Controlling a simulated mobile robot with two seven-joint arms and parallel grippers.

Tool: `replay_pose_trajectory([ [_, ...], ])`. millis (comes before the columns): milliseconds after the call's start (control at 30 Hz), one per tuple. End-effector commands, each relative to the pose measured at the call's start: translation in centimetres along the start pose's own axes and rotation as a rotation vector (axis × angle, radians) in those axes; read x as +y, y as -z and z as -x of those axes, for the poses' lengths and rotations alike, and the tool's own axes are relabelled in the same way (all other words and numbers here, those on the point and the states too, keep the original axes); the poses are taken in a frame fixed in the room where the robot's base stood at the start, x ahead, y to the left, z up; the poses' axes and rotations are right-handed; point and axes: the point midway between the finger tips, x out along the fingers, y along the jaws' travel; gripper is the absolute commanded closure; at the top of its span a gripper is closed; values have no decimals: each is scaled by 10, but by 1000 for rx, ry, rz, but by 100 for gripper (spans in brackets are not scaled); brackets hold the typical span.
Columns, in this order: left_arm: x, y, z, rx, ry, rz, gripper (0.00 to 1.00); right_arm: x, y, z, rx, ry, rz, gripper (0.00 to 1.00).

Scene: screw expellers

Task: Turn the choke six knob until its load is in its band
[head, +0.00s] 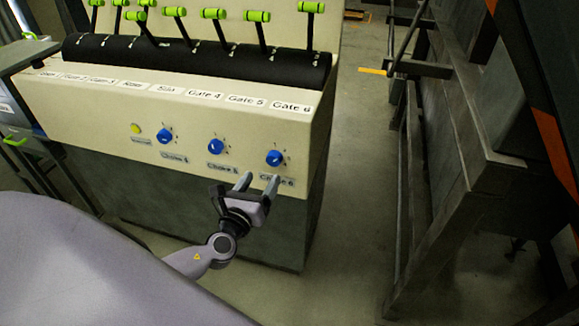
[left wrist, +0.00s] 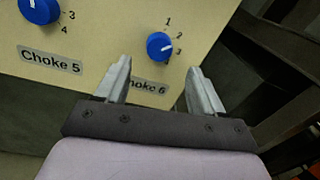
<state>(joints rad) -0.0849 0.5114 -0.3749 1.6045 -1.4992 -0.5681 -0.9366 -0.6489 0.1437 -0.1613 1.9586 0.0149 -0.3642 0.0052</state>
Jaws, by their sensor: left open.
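The Choke 6 knob (head: 274,158) is a blue dial at the right end of the cream console front. In the left wrist view the knob (left wrist: 159,46) shows numbers around its right side, and its white pointer mark faces right, near the 3. Its label is partly covered by a finger. My left gripper (head: 259,180) is open and empty, just below the knob. In the left wrist view its two fingers (left wrist: 161,88) point toward the panel, spread on either side below the knob, apart from it. My right gripper is not in view.
Green-handled levers (head: 258,16) rise from the console top. A metal frame (head: 440,190) stands at right, past clear floor (head: 355,180).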

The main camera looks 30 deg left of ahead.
Motion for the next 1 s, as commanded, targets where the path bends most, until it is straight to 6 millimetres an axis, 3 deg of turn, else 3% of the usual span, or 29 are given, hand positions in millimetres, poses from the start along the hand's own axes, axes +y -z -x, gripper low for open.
replay_pose_trajectory([
  [533, 0, 0, -61, -1, 1, 1, 32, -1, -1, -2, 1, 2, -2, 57],
  [967, 0, 0, -70, 1, 1, 2, 32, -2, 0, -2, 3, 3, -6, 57],
  [1000, 0, 0, -70, 1, 1, 2, 35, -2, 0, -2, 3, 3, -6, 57],
])
